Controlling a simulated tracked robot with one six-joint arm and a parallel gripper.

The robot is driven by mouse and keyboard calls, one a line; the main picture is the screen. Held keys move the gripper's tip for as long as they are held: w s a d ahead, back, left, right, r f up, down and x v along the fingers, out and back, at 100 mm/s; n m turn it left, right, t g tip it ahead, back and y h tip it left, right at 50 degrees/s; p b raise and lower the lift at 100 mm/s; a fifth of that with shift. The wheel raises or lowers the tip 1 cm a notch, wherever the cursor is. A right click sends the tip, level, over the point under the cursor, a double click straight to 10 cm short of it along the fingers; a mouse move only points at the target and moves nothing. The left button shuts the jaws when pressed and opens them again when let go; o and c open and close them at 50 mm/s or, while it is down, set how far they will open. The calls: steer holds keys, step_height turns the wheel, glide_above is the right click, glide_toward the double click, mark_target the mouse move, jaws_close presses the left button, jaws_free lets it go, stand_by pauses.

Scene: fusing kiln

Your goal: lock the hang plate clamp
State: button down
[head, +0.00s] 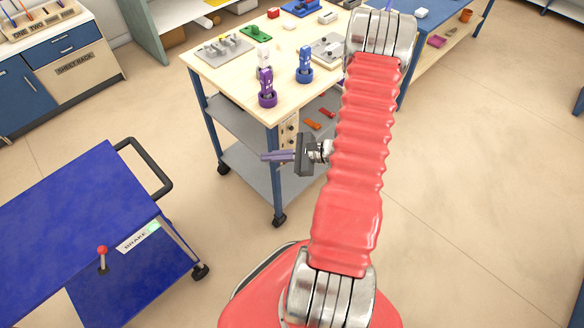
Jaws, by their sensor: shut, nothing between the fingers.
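A pale wooden plate (289,128) with dark round holes hangs at the near right side of the wood-topped cart, just behind my gripper. It may be the hang plate, but its clamp is too small or hidden to make out. My gripper (264,156) is shut and empty, its thin purplish fingers pointing left. It is in front of the cart's near corner leg, below the tabletop. My gripper and red arm hide part of the plate's surroundings and the cart's right side.
The wood-topped cart (222,74) carries a purple fixture (267,99), a blue fixture (304,76), a white piece (263,56) and metal plates. A blue cart (80,195) with a black handle and red-knobbed brake lever (102,251) stands left. Open floor lies between the carts.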

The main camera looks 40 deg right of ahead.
steer(key=s+d+f+m+t+h, duration=0.1)
steer(key=s+d+f+m+h, duration=0.2)
steer(key=f, duration=0.5)
steer(key=s+d+f+m+t+h, duration=0.1)
steer(key=s+d+f+m+h, duration=0.3)
steer(key=d+f+m, duration=0.3)
step_height(320, 180, down, 2)
steer(key=shift+s+f+t+h, duration=0.15)
steer(key=shift+s+t+h, duration=0.2)
steer(key=shift+s, duration=0.55)
steer(key=w, duration=0.9)
steer(key=shift+w+r, duration=0.2)
steer(key=shift+r, duration=0.15)
steer(key=shift+m, duration=0.3)
